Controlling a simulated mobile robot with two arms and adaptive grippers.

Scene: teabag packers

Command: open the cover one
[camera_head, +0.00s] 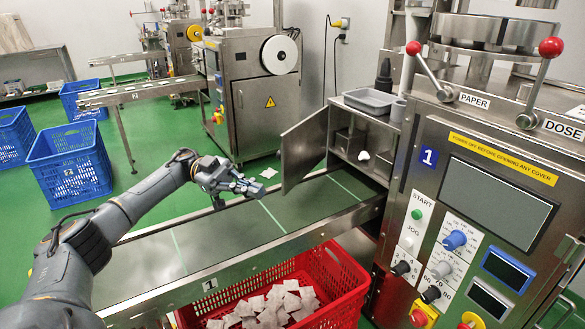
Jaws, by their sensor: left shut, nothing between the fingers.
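The steel machine marked 1 (428,157) stands at the right. Its grey metal cover (304,148) is swung out to the left, above the conveyor. The compartment (352,148) behind it is open to view, with dark parts and a small white piece inside. My left gripper (258,188) is over the conveyor's far edge, left of the cover's free edge and apart from it. Its fingers are shut and empty. My right gripper is out of view.
The conveyor (180,258) runs below my left arm. A red crate (345,290) of white teabags stands in front of it. A grey tray (370,101) sits on the compartment's top. Blue crates (68,165) and a second machine (262,100) stand behind on the green floor.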

